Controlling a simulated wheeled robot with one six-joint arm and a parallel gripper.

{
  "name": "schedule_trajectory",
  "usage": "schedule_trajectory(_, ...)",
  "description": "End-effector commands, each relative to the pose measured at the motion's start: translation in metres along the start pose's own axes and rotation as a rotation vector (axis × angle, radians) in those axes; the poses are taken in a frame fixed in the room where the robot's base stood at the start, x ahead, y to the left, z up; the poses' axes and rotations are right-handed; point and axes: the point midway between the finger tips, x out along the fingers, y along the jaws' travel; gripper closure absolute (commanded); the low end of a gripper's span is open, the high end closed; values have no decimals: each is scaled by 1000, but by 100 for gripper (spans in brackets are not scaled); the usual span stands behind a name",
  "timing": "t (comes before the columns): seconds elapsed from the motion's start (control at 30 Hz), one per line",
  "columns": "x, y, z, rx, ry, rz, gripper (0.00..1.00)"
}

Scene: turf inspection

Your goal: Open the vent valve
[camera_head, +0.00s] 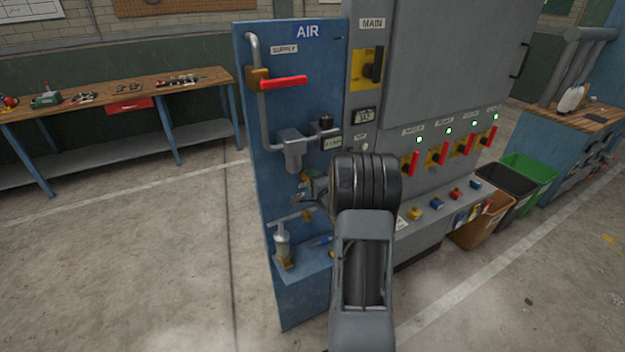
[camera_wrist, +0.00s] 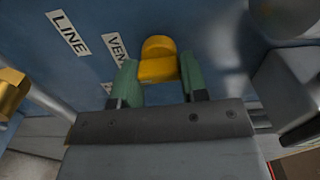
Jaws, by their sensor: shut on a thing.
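The vent valve's yellow knob (camera_wrist: 159,50) shows in the wrist view, beside a partly hidden label beginning "VEN" (camera_wrist: 117,46) on the blue panel. My gripper (camera_wrist: 156,74) has its two green-padded fingers on either side of the knob and is shut on it. In the head view my gripper (camera_head: 311,186) is at the lower right part of the blue AIR panel (camera_head: 257,150). My dark wrist and arm hide the knob and much of the gripper there. How far the valve is turned cannot be told.
A red supply handle (camera_head: 284,83) sits higher on the panel, with a grey pipe and filter body (camera_head: 292,150) below it. A brass part (camera_wrist: 12,92) is at the wrist view's left edge. The grey MAIN cabinet (camera_head: 440,80) with red switches stands right. Floor at left is clear.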

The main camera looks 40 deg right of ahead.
Motion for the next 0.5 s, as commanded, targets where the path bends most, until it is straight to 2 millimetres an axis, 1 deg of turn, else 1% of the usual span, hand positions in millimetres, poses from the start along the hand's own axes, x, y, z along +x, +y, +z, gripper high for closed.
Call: schedule_trajectory(0.5,0,0,0,32,1,1,83)
